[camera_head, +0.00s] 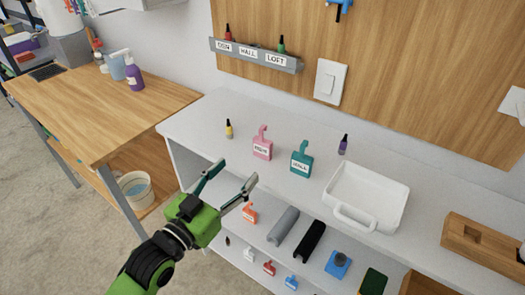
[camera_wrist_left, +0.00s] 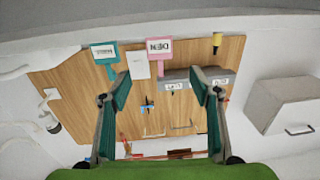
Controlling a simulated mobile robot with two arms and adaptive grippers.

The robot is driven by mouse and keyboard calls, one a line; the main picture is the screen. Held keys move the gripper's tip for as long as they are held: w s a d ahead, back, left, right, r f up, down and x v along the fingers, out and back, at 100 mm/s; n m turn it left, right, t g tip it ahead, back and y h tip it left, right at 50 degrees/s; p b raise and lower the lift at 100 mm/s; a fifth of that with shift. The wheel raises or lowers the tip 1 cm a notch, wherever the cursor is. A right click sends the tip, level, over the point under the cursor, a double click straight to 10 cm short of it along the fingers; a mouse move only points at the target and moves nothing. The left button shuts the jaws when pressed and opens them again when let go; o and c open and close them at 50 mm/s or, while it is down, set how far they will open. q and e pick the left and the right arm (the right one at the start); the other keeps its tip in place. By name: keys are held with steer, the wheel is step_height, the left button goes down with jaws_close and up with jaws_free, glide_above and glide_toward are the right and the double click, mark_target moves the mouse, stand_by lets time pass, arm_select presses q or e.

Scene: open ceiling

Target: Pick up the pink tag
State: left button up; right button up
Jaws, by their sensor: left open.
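The pink tag (camera_head: 262,147) stands upright on the white shelf top, with a white label on its face and a hooked upper end. In the left wrist view the pink tag (camera_wrist_left: 159,49) shows upside down, its label seeming to read DEN. It lies ahead, between the two fingers. My left gripper (camera_head: 236,171) is open and empty. It is in front of the shelf's front edge, nearer than the pink tag and to its lower left, apart from it. In the left wrist view its fingers (camera_wrist_left: 160,82) are spread wide. My right gripper is not in view.
A teal tag (camera_head: 301,162) stands just right of the pink one. A yellow bottle (camera_head: 229,129) is to its left, a purple bottle (camera_head: 343,145) behind right. A white tray (camera_head: 393,181) fills the right. A grey label rack (camera_head: 255,57) hangs behind. A lower shelf holds several items.

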mark_target(261, 148)
arm_select(q)
steer(key=x, duration=0.7)
steer(key=shift+w+d+p, duration=0.1)
steer(key=shift+w+p, duration=0.1)
steer(key=shift+p, duration=0.15)
steer(key=x, duration=0.3)
steer(key=p+x, duration=0.1)
steer(key=x, duration=0.1)
steer(key=shift+w+d+f, duration=0.2)
steer(key=shift+w+f, duration=0.05)
steer(key=shift+f, duration=0.1)
steer(key=c, duration=1.2)
